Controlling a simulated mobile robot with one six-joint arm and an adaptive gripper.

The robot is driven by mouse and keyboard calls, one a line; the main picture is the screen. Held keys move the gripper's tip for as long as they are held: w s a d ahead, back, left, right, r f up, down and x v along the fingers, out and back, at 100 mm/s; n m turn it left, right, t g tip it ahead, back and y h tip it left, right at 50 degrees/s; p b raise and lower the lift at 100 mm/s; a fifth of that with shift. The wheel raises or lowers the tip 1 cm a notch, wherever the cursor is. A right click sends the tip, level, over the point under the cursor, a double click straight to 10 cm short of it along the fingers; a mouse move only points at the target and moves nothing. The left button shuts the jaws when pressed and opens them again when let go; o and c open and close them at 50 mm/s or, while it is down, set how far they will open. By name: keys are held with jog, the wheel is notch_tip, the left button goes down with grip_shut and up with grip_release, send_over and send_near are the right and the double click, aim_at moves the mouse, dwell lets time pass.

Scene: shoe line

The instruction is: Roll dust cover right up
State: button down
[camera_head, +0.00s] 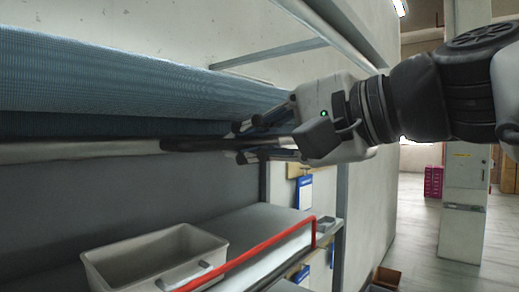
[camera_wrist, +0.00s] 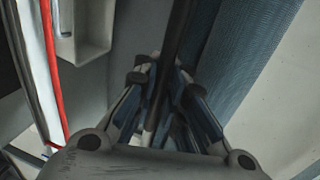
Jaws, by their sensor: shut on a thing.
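The dust cover (camera_head: 110,82) is a blue woven sheet, bunched in a roll across the upper left of the head view. Below it runs a grey bar (camera_head: 80,151), along the cover's lower edge. My gripper (camera_head: 245,143) comes in from the right and is shut on the bar near its right end. In the wrist view the cover (camera_wrist: 250,60) hangs to the right of my gripper (camera_wrist: 160,75), and the dark bar (camera_wrist: 178,30) runs between the fingers. The fingers hide part of the bar.
Below the bar is a shelf with a grey bin (camera_head: 155,260) and a red rail (camera_head: 255,250). A frame post and blue tags (camera_head: 305,192) stand under my gripper. Open floor (camera_head: 410,225) lies to the right, with a pink crate stack (camera_head: 433,181) far off.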

jog(key=shift+s+r, duration=0.1)
jog(key=shift+r, duration=0.35)
jog(key=c, duration=2.1)
grip_release()
jog(key=o, duration=0.4)
jog(key=shift+s+d+f, duration=0.1)
jog(key=shift+d, duration=0.1)
jog(key=shift+o, duration=0.2)
jog(key=shift+f, duration=0.1)
